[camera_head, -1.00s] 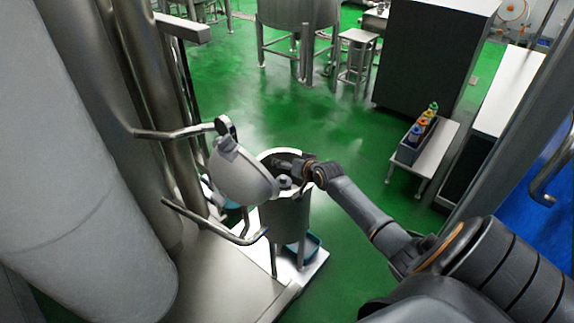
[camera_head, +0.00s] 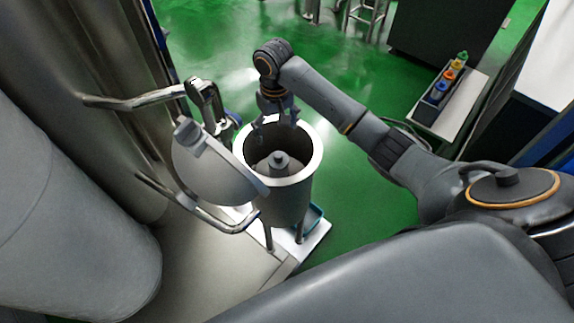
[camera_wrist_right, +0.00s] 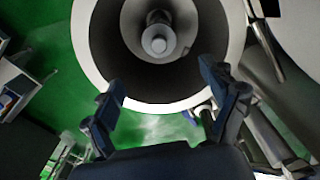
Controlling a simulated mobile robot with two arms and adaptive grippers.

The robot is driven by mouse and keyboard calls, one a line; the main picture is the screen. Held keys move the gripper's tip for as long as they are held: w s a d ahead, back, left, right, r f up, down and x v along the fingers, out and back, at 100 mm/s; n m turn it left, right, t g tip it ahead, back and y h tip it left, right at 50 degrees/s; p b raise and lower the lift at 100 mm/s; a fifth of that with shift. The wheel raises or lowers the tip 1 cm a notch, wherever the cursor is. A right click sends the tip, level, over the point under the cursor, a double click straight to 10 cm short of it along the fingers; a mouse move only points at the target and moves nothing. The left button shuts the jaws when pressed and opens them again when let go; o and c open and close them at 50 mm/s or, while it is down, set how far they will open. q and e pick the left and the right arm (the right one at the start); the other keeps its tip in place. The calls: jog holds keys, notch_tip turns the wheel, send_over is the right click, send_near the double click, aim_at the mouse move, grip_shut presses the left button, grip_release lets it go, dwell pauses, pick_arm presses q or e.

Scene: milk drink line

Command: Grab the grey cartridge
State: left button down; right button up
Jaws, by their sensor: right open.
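The grey cartridge (camera_head: 279,161) stands upright inside an open cylindrical housing (camera_head: 287,205), its knob-like top showing. In the right wrist view, the cartridge's round top (camera_wrist_right: 158,40) appears in the middle of the housing's pale rim (camera_wrist_right: 150,104). My right gripper (camera_head: 274,122) is at the far side of the housing's mouth, its fingers near the rim. In the right wrist view my right gripper (camera_wrist_right: 162,92) is open, its two fingers apart with nothing between them. The cartridge's lower part is hidden inside the housing. My left gripper is out of view.
The housing's domed lid (camera_head: 205,170) is swung open at the left, close to the mouth. Bent metal handles (camera_head: 135,101) and large tanks stand further left. A tray of coloured bottles (camera_head: 440,90) is on a bench at the right.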

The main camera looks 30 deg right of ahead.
aim_at(278, 154)
jog(key=f, duration=0.2)
jog(key=shift+s+a+f, duration=0.15)
jog(key=shift+s+f, duration=0.2)
notch_tip(278, 154, down, 3)
jog(key=shift+f, duration=0.15)
notch_tip(278, 154, down, 3)
jog(key=shift+w, duration=0.1)
jog(key=f, duration=0.3)
jog(key=shift+d+f, duration=0.2)
jog(key=shift+f, duration=0.45)
jog(key=shift+w, duration=0.1)
jog(key=shift+c, duration=0.4)
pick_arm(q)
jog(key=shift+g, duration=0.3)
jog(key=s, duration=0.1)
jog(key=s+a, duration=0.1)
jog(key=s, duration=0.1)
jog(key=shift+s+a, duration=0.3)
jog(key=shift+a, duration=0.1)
pick_arm(e)
jog(key=c, duration=1.4)
